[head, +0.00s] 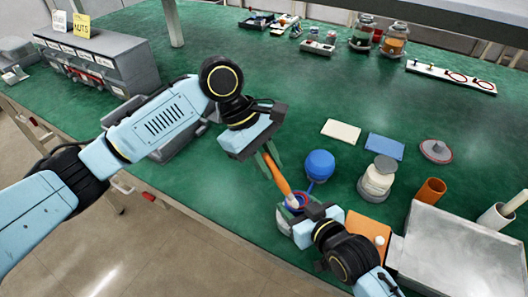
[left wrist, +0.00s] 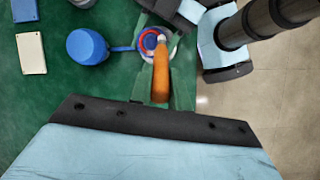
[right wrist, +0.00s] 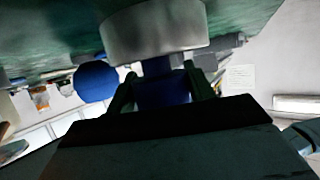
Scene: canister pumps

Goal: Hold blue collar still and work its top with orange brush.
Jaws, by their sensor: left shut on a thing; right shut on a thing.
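My left gripper (head: 272,163) is shut on the handle of the orange brush (head: 279,180), which slants down to the blue collar (head: 304,200). In the left wrist view the brush (left wrist: 161,75) has its far end at the top of the collar (left wrist: 144,44), where a red ring shows; exact contact is hard to tell. My right gripper (head: 304,213) is shut on the collar, seen between its dark green fingers in the right wrist view (right wrist: 165,92). A round blue cap (head: 320,164) sits beside the collar, joined by a blue strap.
A white jar with a grey lid (head: 377,182), an orange cup (head: 430,191) and a metal box (head: 455,250) stand to the right. Cream (head: 341,131) and blue (head: 384,146) pads lie behind. A grey drawer cabinet (head: 100,62) stands at left.

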